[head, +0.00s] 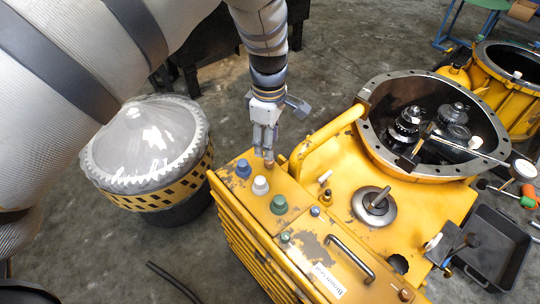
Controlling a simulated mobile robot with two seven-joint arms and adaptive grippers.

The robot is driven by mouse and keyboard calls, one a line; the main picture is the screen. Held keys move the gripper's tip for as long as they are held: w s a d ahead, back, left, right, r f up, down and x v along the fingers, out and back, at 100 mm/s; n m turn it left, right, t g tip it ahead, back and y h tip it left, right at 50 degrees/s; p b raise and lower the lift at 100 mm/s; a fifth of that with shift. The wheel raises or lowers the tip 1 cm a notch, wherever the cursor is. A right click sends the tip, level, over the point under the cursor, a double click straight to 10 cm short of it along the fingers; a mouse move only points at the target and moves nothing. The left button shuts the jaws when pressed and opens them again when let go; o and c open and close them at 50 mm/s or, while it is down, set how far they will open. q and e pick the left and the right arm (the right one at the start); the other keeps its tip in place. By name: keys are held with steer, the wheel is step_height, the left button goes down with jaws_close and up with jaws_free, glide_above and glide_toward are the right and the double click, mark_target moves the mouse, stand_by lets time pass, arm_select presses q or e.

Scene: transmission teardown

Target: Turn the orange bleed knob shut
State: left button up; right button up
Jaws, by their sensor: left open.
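A small orange-brown knob (268,163) shows at the back edge of the top of the yellow housing (235,198). It is mostly hidden by my left gripper (267,150), so its turned position cannot be seen. My left gripper points down right over the knob, with its fingers open and close around or just above it. I cannot tell whether the fingers touch it. My right gripper is not in view.
A blue knob (243,168), a white knob (261,185) and a green knob (278,204) stand close by on the housing. A yellow pipe (325,136) runs just to the right. A striped drum (150,155) stands left; a black tray (495,250) lies right.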

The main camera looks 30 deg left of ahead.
mark_target(269, 163)
arm_select(q)
step_height(269, 163, down, 6)
steer(key=shift+f+b, duration=0.1)
steer(key=shift+b, duration=0.2)
jaws_close()
